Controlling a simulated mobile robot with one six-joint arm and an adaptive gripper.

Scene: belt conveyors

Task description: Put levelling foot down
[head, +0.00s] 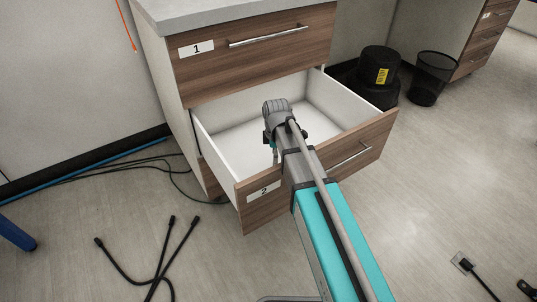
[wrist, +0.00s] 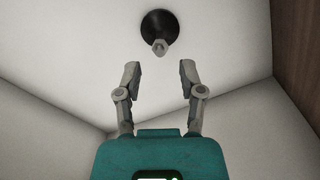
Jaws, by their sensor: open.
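The levelling foot (wrist: 158,26) has a round black base and a grey metal stem with a hex end. In the wrist view it stands on the white floor of a drawer, just beyond my fingertips. My gripper (wrist: 160,72) is open, with its two fingers apart and nothing between them. In the head view my arm reaches into the open drawer marked 2 (head: 225,209). My arm hides the levelling foot and my fingertips there.
The closed drawer marked 1 (head: 262,50) is directly above the open one. The drawer's white walls stand close around my gripper. A black bin (head: 433,78) and a black round object (head: 379,66) stand right of the cabinet. Black cables (head: 150,272) lie on the floor.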

